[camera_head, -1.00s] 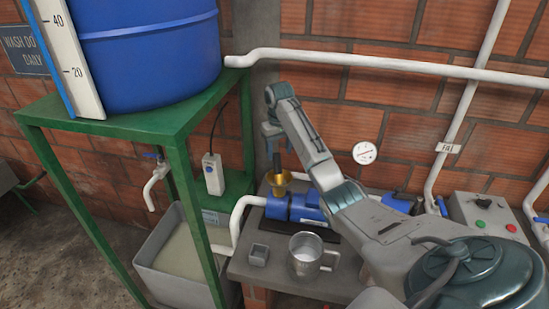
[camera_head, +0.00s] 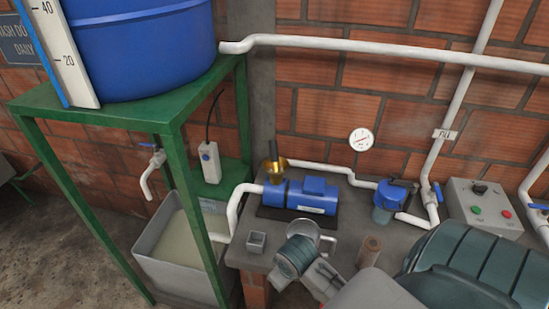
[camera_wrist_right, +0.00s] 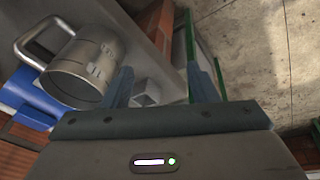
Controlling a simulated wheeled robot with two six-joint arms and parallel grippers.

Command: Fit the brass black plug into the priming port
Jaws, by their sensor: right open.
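A black upright stem (camera_head: 272,150) rises from a brass funnel-shaped piece (camera_head: 275,165) at the left end of the blue pump (camera_head: 300,196). Whether the two are one part, and how they sit in the port, I cannot tell; the port opening is hidden. My right arm crosses the lower right of the head view, its wrist in front of the metal mug, well apart from the brass piece. My left gripper is not in view.
A small square grey cup (camera_head: 256,241) and a brown cylinder (camera_head: 369,251) stand on the grey counter (camera_head: 236,258). A blue filter (camera_head: 388,203), white pipes and a control box (camera_head: 484,206) are at right. A green stand (camera_head: 178,160) with a blue tank is at left.

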